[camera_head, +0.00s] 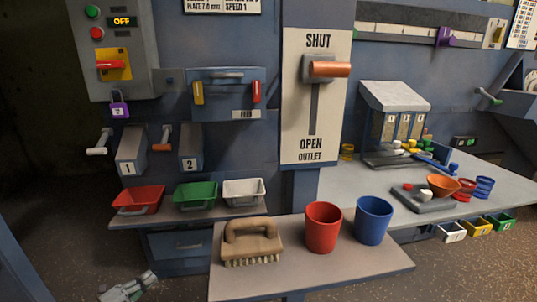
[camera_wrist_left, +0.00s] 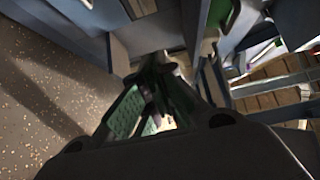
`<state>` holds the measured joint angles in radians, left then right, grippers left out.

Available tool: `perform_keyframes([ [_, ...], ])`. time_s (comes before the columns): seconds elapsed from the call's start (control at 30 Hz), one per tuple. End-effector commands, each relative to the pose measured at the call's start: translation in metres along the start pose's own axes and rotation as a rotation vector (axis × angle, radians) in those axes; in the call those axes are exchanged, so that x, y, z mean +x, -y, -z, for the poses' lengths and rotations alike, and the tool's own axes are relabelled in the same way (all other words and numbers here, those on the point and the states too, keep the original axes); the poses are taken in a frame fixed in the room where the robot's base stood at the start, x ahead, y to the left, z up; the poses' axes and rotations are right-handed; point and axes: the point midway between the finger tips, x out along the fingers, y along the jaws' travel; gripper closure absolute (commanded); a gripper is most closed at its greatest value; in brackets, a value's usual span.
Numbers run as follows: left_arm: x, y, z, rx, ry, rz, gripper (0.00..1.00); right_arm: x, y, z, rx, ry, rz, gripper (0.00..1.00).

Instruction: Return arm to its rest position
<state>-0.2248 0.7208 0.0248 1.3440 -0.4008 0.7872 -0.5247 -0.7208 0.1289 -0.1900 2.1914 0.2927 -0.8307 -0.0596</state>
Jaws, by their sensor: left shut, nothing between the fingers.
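My left gripper (camera_head: 136,287) shows at the bottom left of the head view, low over the speckled floor. It is below and to the left of the small front table and holds nothing. In the left wrist view its fingers (camera_wrist_left: 155,78) are together, pointing away past blue-grey panels. The rest of my left arm is cut off by the bottom edge of the head view. My right gripper is not in either view.
A front table (camera_head: 375,272) carries a brush (camera_head: 252,242), a red cup (camera_head: 323,227) and a blue cup (camera_head: 373,220). A shelf (camera_head: 120,222) behind holds red, green and white trays. Floor (camera_head: 60,255) is open at the left.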

Motion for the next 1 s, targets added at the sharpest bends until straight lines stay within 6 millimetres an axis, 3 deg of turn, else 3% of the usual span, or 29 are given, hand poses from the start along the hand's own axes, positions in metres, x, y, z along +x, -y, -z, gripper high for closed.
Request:
perform_keyframes([
  [0.5, 0.035, -0.017, 0.028, -0.233, 0.245, -0.043, 1.0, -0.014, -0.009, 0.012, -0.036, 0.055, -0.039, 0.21],
  [1.0, 0.047, -0.034, 0.071, -0.544, 0.52, -0.124, 1.0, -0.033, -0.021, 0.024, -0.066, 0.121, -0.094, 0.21],
])
